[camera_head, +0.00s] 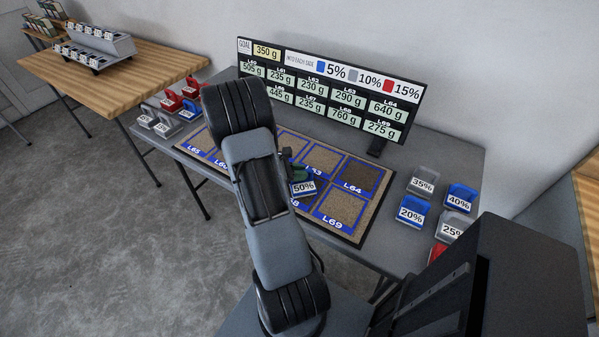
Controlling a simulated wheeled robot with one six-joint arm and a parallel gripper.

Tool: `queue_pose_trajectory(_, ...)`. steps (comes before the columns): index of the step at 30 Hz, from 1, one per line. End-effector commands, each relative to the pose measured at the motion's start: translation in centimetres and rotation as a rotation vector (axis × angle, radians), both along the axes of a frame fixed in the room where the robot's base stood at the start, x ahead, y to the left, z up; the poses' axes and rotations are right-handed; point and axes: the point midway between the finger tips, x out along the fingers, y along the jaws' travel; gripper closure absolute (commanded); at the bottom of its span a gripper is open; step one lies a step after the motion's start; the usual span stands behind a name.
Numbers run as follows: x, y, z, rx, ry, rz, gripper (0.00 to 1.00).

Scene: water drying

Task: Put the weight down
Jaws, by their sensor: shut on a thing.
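A weight labelled 50% (303,188) shows just right of my arm, over the board of labelled squares. It has a white label, a dark blue body and some green near its top. My gripper (290,168) is mostly hidden behind my arm and is shut on this weight. I cannot tell whether the weight touches the board. The board (374,215) has brown, blue-framed squares. L64 and L69 are bare at the right, and L65 is at the left. My arm covers the middle squares.
A display (330,92) behind the board shows a 350 g goal and several gram readings. Labelled blocks, including 20% (412,213) and 35% (421,184), stand right of the board. Red and grey blocks (168,108) stand left. A wooden table (130,75) is at back left.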

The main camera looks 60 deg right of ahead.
Motion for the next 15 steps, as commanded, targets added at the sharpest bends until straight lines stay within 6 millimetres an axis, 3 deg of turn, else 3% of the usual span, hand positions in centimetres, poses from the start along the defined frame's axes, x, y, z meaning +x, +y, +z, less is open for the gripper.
queue_pose_trajectory(4,0.0,0.0,-0.34,-0.001,0.001,0.0,1.0)
queue_pose_trajectory(5,0.0,0.01,-0.24,0.0,0.0,0.0,0.8)
queue_pose_trajectory(6,-0.01,0.02,-0.22,0.0,0.0,0.0,0.77)
queue_pose_trajectory(12,-0.01,0.01,-0.21,0.001,0.001,0.0,0.58)
queue_pose_trajectory(15,-0.01,0.01,-0.21,0.001,0.001,0.0,0.58)
